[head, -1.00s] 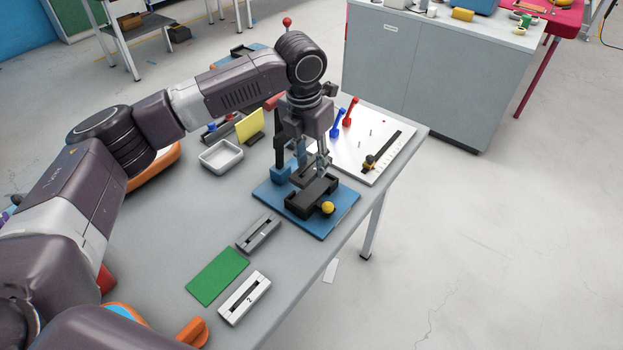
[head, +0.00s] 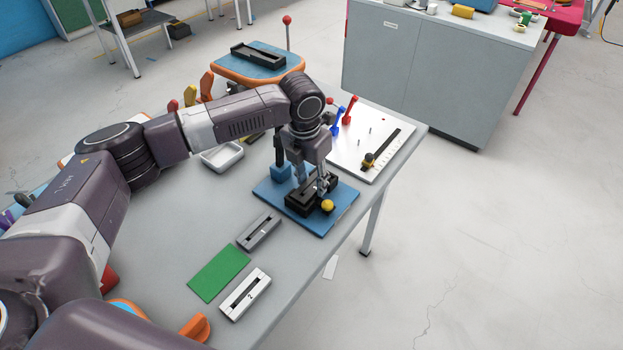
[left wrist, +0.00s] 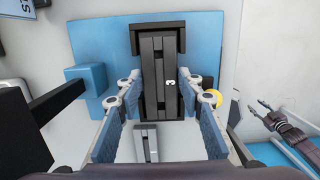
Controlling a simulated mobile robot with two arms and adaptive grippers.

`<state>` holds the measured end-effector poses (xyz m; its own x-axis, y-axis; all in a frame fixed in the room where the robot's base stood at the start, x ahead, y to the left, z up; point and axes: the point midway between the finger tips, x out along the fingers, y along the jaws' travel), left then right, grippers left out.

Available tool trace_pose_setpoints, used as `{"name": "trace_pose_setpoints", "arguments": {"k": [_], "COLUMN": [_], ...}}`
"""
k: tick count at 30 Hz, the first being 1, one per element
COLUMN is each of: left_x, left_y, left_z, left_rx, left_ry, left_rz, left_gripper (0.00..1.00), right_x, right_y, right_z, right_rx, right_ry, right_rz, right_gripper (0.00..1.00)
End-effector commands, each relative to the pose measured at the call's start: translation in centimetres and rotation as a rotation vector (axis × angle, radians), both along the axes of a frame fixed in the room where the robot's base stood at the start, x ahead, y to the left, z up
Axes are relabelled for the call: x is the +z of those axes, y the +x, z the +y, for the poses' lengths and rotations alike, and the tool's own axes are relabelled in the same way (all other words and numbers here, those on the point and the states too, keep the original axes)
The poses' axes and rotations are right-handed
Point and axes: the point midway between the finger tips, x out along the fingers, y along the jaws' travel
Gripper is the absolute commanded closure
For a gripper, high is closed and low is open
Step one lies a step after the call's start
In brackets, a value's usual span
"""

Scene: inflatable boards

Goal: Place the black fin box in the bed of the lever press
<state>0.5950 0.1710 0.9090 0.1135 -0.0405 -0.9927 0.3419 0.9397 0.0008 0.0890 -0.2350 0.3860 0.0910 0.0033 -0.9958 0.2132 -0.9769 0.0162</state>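The black fin box (left wrist: 161,70), with a white mark on top, lies in the black bed (left wrist: 178,29) of the lever press. The press has a blue base plate (head: 340,213), a blue block (head: 281,172) and a yellow knob (head: 328,206). My left gripper (left wrist: 163,88) is low over the bed, its fingers either side of the box. They look spread, with small gaps beside the box. In the head view the gripper (head: 313,190) partly hides box and bed. My right gripper (left wrist: 262,113) shows at the right of the left wrist view, empty, its fingers apart.
A grey slotted box (head: 258,230), a white slotted box (head: 244,295) and a green mat (head: 218,274) lie nearer. A white tray (head: 222,158) stands left of the press, a white board (head: 372,145) behind right. A red-balled rod (head: 288,35) rises behind my arm.

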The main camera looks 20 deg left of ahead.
Motion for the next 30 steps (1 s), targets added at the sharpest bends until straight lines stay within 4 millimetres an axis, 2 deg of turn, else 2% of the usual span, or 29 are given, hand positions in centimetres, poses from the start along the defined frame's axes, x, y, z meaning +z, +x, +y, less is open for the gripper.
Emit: {"name": "trace_pose_setpoints", "arguments": {"k": [1,3,14,17,24,30], "left_x": [0.0,0.0,0.7,1.9,7.1,10.6], "left_y": [0.0,0.0,0.0,-0.1,-0.6,-1.1], "left_z": [0.0,0.0,0.0,0.1,0.3,0.4], "left_rx": [0.0,0.0,0.0,0.0,0.0,0.0], "left_ry": [0.0,0.0,-0.002,-0.001,-0.001,-0.002], "left_rz": [-0.001,-0.001,-0.002,-0.003,-0.004,-0.002], "left_gripper": [0.58,0.51,0.51,0.51,0.51,0.51], "right_x": [0.0,0.0,-0.1,-0.3,-1.0,-1.3], "right_y": [0.0,0.0,0.1,0.1,0.1,0.1], "right_z": [0.0,0.0,0.1,0.1,0.1,0.1], "right_rx": [0.0,0.0,0.0,0.0,0.0,0.0], "right_ry": [0.0,0.0,0.0,0.0,0.001,0.001], "right_rz": [0.0,-0.001,-0.001,-0.001,-0.001,-0.001], "right_gripper": [0.6,0.6,0.6,0.6,0.6,0.6]}}
